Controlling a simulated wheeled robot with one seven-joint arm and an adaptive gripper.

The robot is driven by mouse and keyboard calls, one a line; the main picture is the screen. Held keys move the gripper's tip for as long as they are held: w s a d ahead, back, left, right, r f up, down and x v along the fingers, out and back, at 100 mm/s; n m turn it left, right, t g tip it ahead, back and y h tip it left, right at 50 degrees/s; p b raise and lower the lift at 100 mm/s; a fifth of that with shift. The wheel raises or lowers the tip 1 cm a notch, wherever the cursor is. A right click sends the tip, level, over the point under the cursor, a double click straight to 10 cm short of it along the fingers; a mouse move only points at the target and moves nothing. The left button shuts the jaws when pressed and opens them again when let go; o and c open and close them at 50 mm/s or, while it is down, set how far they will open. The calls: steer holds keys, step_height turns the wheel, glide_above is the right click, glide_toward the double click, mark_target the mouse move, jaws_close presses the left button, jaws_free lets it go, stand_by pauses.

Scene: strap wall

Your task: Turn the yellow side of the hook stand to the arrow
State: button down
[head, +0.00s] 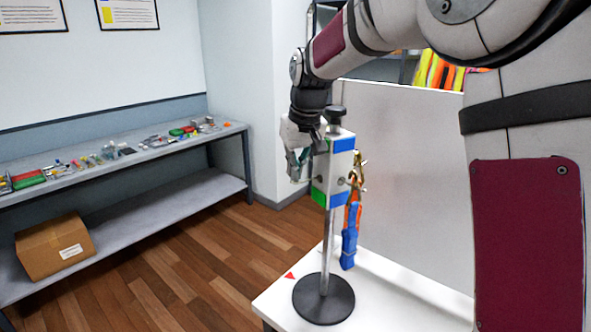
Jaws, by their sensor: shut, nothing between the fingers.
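The hook stand has a white block (341,166) on a metal pole that rises from a round black base (324,307). A black knob tops it. Blue patches show on the right visible face and a green patch on the left one. No yellow side shows. A brass hook on the right holds an orange and blue strap (349,245), which hangs down. The red arrow (290,275) lies on the white table, left of the base. My gripper (295,176) is shut and empty at the block's left; I cannot tell whether it touches.
The white table (402,299) has free room right of the base. A pale panel (405,170) stands behind it. At the left, a grey bench (160,149) carries small items, with a cardboard box (55,247) on its lower shelf.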

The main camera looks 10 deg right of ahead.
steer(key=shift+s+d+r+n+y+p, duration=0.15)
steer(key=shift+s+n+y+p, duration=0.4)
steer(key=shift+s+n, duration=0.55)
steer(key=shift+s+d+p, duration=0.15)
steer(key=shift+s+p, duration=0.25)
steer(key=shift+s, duration=0.05)
